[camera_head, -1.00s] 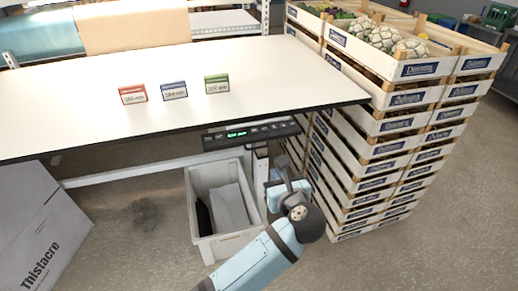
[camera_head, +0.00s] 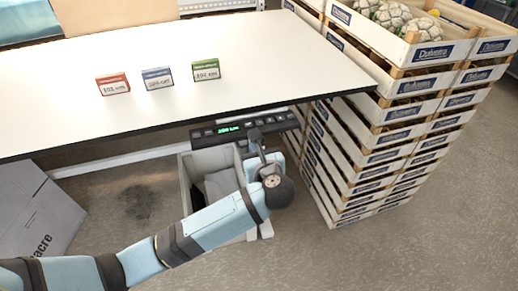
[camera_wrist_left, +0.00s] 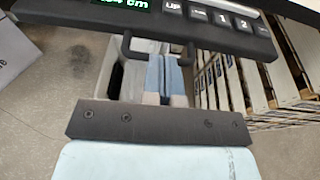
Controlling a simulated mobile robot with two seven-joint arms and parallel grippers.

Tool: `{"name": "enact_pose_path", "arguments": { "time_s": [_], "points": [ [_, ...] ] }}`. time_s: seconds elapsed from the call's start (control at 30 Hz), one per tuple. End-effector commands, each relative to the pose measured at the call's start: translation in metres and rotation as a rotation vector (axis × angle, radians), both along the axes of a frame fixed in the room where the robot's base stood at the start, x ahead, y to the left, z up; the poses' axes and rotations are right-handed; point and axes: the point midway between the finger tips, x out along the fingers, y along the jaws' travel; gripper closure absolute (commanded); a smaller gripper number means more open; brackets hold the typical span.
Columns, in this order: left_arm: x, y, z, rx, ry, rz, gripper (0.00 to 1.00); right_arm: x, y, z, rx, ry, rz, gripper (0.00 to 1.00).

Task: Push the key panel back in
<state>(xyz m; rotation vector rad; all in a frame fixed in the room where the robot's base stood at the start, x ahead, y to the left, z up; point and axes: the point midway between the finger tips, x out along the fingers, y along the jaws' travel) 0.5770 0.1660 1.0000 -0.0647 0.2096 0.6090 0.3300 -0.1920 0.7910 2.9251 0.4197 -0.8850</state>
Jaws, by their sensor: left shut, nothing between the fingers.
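The key panel (camera_head: 228,131) is a dark bar with a green display and a row of buttons under the table's front edge. In the left wrist view the panel (camera_wrist_left: 180,22) spans the top, with a green readout and keys marked UP, 1 and 2. My left gripper (camera_head: 254,137) is shut and empty, its tips at or just below the panel's front edge, right of the display. In the wrist view its fingers (camera_wrist_left: 158,60) point toward the panel's underside; I cannot tell whether they touch it. My right gripper is not in view.
The white table (camera_head: 250,60) carries a red (camera_head: 113,84), a blue (camera_head: 158,79) and a green card block (camera_head: 206,70). A grey bin (camera_head: 187,180) stands below the panel. Stacked wooden crates (camera_head: 370,150) stand close at the right. A grey box (camera_head: 35,215) is at the lower left.

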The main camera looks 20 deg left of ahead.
Motion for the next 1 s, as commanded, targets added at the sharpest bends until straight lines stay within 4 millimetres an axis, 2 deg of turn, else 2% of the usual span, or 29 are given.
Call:
{"name": "enact_pose_path", "arguments": {
  "time_s": [0.37, 0.57, 0.8, 1.0],
  "points": [
    [0.002, -0.001, 0.000, -0.006, -0.002, -0.002, 1.00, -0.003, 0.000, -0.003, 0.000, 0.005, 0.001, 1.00],
    [0.020, 0.002, 0.003, -0.023, -0.010, -0.008, 1.00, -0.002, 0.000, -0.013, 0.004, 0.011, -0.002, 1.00],
    [0.047, 0.030, -0.003, -0.009, 0.000, 0.005, 1.00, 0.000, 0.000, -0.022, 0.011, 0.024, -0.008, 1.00],
    [0.074, 0.050, -0.001, 0.000, 0.001, 0.002, 1.00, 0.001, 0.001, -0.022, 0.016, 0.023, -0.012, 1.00]
  ]
}}
